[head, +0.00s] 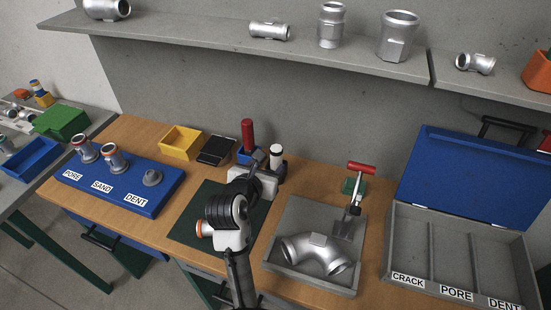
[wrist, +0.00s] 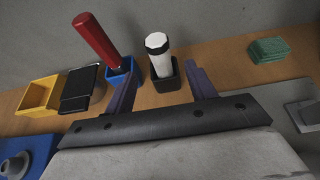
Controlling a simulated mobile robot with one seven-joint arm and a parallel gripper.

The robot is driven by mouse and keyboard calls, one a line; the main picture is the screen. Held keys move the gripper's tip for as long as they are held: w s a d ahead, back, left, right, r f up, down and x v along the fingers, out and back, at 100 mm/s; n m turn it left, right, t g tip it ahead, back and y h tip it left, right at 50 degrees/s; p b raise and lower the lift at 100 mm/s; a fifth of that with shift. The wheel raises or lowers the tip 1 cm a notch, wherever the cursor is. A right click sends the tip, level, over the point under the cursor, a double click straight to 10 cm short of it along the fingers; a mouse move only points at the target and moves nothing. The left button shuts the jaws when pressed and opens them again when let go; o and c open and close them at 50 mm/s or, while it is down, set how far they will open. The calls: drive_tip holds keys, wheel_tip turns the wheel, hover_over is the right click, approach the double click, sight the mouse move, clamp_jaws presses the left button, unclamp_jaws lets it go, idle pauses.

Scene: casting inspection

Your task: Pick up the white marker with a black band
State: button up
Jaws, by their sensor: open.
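The white marker with a black band (wrist: 159,56) stands upright in a small dark holder (wrist: 166,79) in the wrist view. It also shows in the head view (head: 276,155), behind my gripper. My gripper (wrist: 163,80) is open, with its two fingers on either side of the dark holder in the wrist view; I cannot tell how far the fingertips are from the marker. A red marker (wrist: 96,38) leans in a blue holder (wrist: 121,74) just left of the left finger. In the head view the red marker (head: 247,134) stands left of the white one.
A green block (wrist: 268,50) lies to the right. A grey tray (head: 357,270) with a curved pipe (head: 315,254) is at the front right. The wall is behind.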

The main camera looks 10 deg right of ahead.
sight(274, 158)
drive_tip(key=p+x, duration=0.2)
drive_tip(key=x, duration=0.7)
drive_tip(key=shift+f, duration=0.1)
drive_tip(key=shift+c, duration=0.2)
drive_tip(key=c, duration=1)
wheel_tip(274, 158, up, 10)
drive_tip(key=shift+s+r+p, duration=0.1)
drive_tip(key=shift+p, duration=1.05)
